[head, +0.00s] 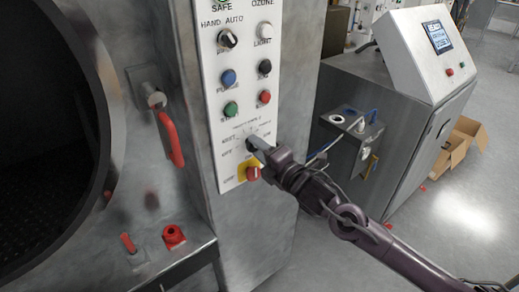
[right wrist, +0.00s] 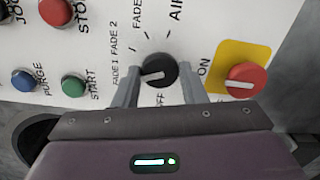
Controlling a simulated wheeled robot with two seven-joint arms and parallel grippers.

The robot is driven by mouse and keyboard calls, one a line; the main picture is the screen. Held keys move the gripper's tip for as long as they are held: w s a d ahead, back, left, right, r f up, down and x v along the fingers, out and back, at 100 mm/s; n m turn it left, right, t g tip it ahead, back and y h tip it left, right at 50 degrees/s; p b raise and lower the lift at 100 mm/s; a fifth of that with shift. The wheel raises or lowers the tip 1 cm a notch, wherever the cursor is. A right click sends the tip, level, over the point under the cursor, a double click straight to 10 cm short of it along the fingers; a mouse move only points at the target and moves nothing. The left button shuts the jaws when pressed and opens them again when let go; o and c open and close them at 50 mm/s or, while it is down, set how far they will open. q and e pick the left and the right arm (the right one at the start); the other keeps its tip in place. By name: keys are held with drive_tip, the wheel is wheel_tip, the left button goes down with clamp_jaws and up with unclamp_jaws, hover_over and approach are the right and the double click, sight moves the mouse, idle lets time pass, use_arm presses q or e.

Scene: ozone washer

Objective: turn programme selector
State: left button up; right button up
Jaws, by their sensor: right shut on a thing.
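The programme selector is a black round knob with a pale pointer line (right wrist: 158,74), set on the white control panel (head: 232,62). Printed marks ring it, with FADE 1, FADE 2, AIR, ON and OFF readable in the right wrist view. My right gripper (right wrist: 158,88) is shut on the knob, one finger on each side of it. In the head view my right gripper (head: 255,145) reaches the panel from the right and hides most of the knob. The knob's pointer aims to the left in the right wrist view. My left gripper is not in view.
A red knob on a yellow plate (right wrist: 246,80) sits close beside the selector. Blue (head: 229,77), green (head: 231,109) and red (head: 264,97) buttons lie above it. A red door handle (head: 171,138) and round opening stand left. A metal bracket (head: 351,128) juts out on the right.

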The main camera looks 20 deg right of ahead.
idle(0.4)
drive_tip(key=o, duration=1)
drive_tip(key=shift+c, duration=0.2)
drive_tip(key=b+v, duration=0.3)
drive_tip(key=v, duration=0.5)
drive_tip(key=shift+w, duration=0.1)
